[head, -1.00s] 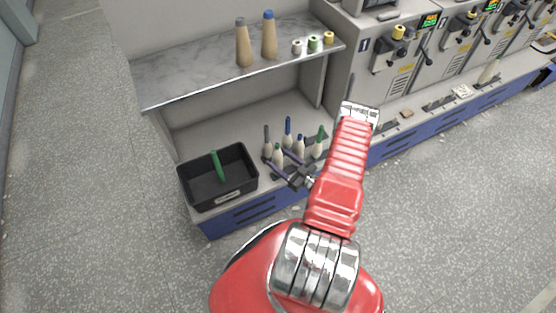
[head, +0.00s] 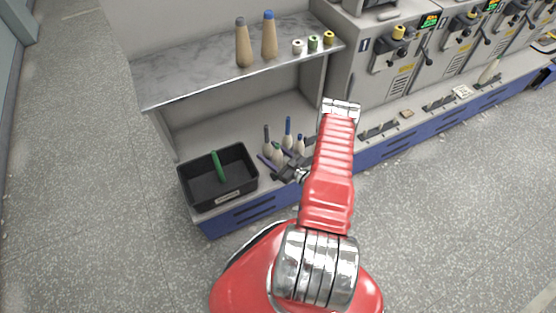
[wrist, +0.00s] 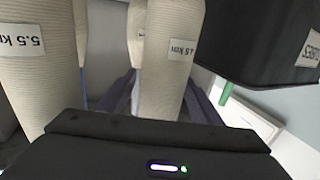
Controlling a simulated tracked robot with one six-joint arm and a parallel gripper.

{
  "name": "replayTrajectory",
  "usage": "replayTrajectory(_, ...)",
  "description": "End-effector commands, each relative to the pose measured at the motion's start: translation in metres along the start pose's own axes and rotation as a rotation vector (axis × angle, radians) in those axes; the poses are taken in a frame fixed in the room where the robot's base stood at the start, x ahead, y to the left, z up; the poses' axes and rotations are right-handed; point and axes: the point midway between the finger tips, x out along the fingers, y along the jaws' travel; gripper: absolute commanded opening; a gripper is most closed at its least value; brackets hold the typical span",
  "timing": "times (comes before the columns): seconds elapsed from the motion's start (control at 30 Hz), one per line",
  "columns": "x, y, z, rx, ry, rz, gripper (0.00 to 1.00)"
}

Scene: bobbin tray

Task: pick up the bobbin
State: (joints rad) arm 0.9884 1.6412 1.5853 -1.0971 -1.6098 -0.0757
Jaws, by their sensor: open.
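Several cream bobbins stand on the lower bench in the head view: a grey-tipped one (head: 267,149), a blue-tipped one (head: 288,138), another blue-tipped one (head: 300,147) and a green-tipped one (head: 277,155). My gripper (head: 274,161) is open, low at the front of this group. In the wrist view a bobbin with a "4.5 km" label (wrist: 172,60) stands between the two open fingers, not clamped. A "5.5 km" bobbin (wrist: 38,75) is to its left, outside the fingers. My arm hides the right side of the group.
A shelf (head: 190,75) with two tan cones and several small spools overhangs behind. Grey machines (head: 405,62) stand right.

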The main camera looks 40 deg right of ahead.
Motion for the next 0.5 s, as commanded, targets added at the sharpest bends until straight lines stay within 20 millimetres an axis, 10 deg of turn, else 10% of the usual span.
replayTrajectory(0.5,-0.0004,0.0001,0.0001,0.000,0.000,0.000,0.47)
